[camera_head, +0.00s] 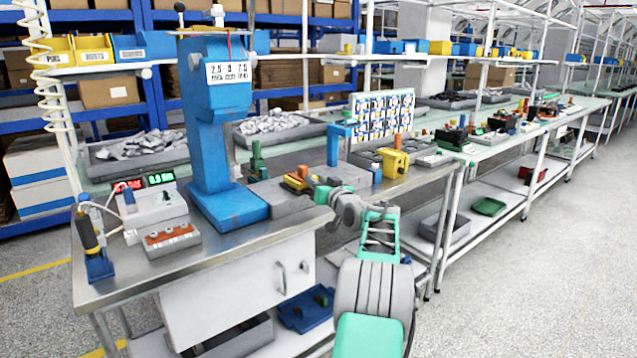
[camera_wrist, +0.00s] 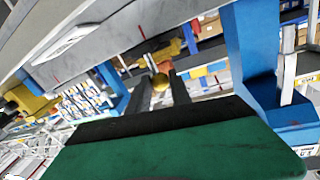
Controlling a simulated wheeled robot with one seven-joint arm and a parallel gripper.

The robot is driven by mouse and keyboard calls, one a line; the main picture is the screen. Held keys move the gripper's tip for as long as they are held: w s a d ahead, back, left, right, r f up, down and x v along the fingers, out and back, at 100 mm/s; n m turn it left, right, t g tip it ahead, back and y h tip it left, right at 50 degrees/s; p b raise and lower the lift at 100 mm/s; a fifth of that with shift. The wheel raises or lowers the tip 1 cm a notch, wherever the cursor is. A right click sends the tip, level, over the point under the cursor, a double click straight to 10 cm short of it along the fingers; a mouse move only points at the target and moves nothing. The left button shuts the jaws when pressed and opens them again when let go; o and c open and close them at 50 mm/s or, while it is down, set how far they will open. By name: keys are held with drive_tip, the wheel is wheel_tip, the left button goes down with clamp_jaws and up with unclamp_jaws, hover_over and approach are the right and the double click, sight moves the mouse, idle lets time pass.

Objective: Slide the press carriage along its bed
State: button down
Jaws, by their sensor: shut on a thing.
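The blue press (camera_head: 212,130) stands upright on the steel bench, with a label plate on its head. Its grey bed (camera_head: 275,203) runs right from the blue base. The press carriage, with a yellow block (camera_head: 296,182) on top, sits on the bed to the right of the press column. My gripper (camera_head: 318,192) reaches in from the right at the carriage. The exact contact is small and partly hidden by my fingers.
A meter box with lit displays (camera_head: 155,205) and a grey box with a red-brown top (camera_head: 171,239) stand left of the press. A yellow fixture (camera_head: 393,162) and a blue post (camera_head: 337,142) stand at the right. Metal parts fill a tray (camera_head: 135,150) behind.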

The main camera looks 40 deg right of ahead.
drive_tip(key=c, duration=1.2)
unclamp_jaws()
drive_tip(key=shift+s, duration=0.1)
drive_tip(key=v, duration=0.7)
drive_tip(key=shift+s+a, duration=0.1)
drive_tip(key=shift+s, duration=0.2)
